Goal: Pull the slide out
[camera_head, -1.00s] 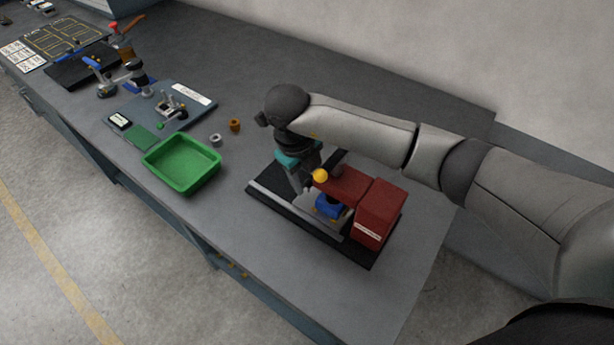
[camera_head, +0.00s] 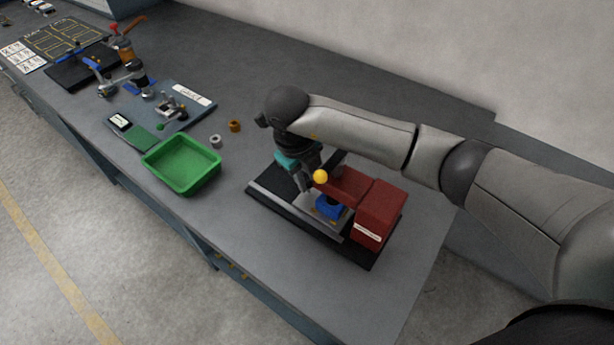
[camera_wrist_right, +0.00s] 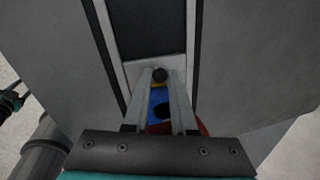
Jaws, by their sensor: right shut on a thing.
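The red press (camera_head: 378,212) stands on a black base (camera_head: 262,192) with pale rails, at the right of the bench. A yellow ball (camera_head: 320,176) shows at its front. The slide is a light grey plate (camera_wrist_right: 137,72) with a blue block (camera_head: 330,206) on it; the block also shows in the right wrist view (camera_wrist_right: 157,98). A small dark knob (camera_wrist_right: 160,75) stands at the plate's end. My right gripper (camera_head: 306,190) points down over the base, its fingers shut on the knob; the fingertips partly hide it. My left gripper is not in view.
A green tray (camera_head: 153,171) stands empty left of the base. A fixture board (camera_head: 190,111) and other tools lie further left. The bench between tray and base is clear.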

